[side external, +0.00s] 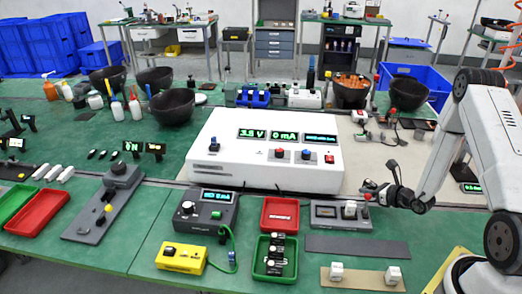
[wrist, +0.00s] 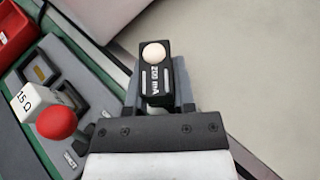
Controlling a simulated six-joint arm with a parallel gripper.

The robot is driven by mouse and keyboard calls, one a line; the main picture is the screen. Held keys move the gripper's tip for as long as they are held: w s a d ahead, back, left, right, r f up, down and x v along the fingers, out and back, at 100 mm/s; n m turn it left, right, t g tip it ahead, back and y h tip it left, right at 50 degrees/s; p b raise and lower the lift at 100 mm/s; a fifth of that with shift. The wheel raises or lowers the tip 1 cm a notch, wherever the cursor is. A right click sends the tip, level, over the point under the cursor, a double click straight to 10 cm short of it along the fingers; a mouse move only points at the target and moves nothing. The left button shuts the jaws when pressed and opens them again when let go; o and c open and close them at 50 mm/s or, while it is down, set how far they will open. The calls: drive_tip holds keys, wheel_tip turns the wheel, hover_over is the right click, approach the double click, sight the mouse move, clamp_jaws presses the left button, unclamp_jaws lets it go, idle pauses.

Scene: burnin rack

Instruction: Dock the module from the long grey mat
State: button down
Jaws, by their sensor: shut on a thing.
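My gripper (side external: 376,189) is shut on a black module (wrist: 153,88) with a cream round knob on top and a "250 mA" label. The wrist view shows the module upright between the two fingers (wrist: 158,95). In the side view it is too small and dark to make out clearly. The long grey mat (side external: 357,248) lies bare at the front right. A grey dock panel (side external: 325,212) sits left of and below my gripper. In the wrist view the panel (wrist: 85,92) has an empty-looking recess, a white "15 Ω" cube (wrist: 30,101) and a red ball knob (wrist: 57,122).
A tan mat (side external: 352,286) holds two white cubes. The large white power supply (side external: 235,165) stands behind. The pale surface under my gripper is mostly clear.

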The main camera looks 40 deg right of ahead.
drive_tip(key=shift+f, duration=0.85)
drive_tip(key=shift+f, duration=0.15)
drive_tip(key=shift+c, duration=2.2)
unclamp_jaws()
drive_tip(key=shift+s+r, duration=0.15)
drive_tip(key=shift+r, duration=0.05)
drive_tip(key=shift+v, duration=3.6)
